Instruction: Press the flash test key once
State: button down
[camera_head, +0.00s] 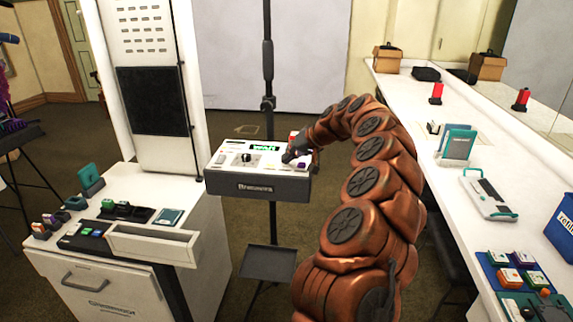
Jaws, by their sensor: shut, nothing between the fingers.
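The control box (262,187) stands on a dark pole stand in the middle of the head view. It has a white top panel with a lit green display (265,148), a dark knob (247,157) and small coloured marks. My gripper (288,158) is shut and empty at the right part of the panel, low over it or touching it; I cannot tell which. The flash test key cannot be told apart at this size, and my gripper and arm hide part of the panel's right side. A red item shows just behind my gripper.
A white cabinet (120,275) with small coloured items and an open bin (153,243) stands at the left. A long white counter (425,110) runs along the right, holding a teal holder (457,143), red bottles and trays. A small dark shelf (268,262) is low on the stand.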

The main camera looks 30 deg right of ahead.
aim_at(289, 164)
dwell(0.4)
jog(key=shift+r, duration=0.8)
jog(key=shift+r, duration=0.15)
jog(key=shift+r+p, duration=0.6)
jog(key=shift+r, duration=1.75)
jog(key=shift+a, duration=0.15)
